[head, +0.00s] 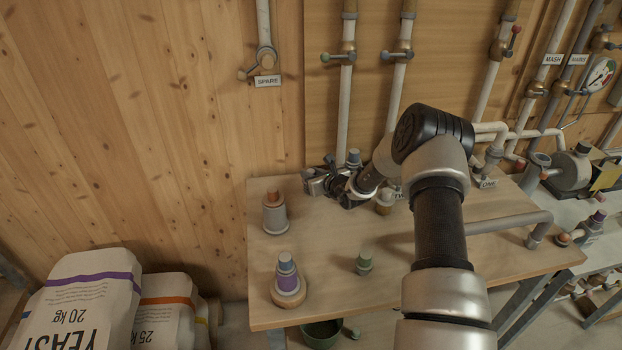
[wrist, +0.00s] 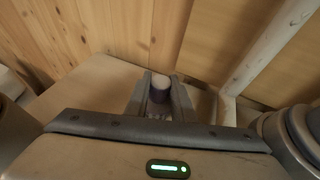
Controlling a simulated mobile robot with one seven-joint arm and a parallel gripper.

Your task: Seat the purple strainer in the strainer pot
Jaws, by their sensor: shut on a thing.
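My gripper (head: 325,179) is at the back of the wooden table, near the wall. In the wrist view my gripper (wrist: 159,98) is shut on a small upright cylinder (wrist: 160,83) with a pale grey top and a dark, purplish side. I cannot tell for sure whether this cylinder is the purple strainer. In the head view my gripper largely hides it. A purple-banded piece (head: 288,283) with a blue-grey cap stands upright on a round wooden base at the table's front left. I cannot make out for certain which vessel is the strainer pot.
A grey pot with an orange-brown top (head: 275,213) stands at the table's left. A small green-topped piece (head: 364,262) stands near the front middle. Pipes with valves (head: 346,55) run down the back wall. A horizontal pipe (head: 508,222) crosses the table's right. Sacks (head: 85,300) stand at lower left.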

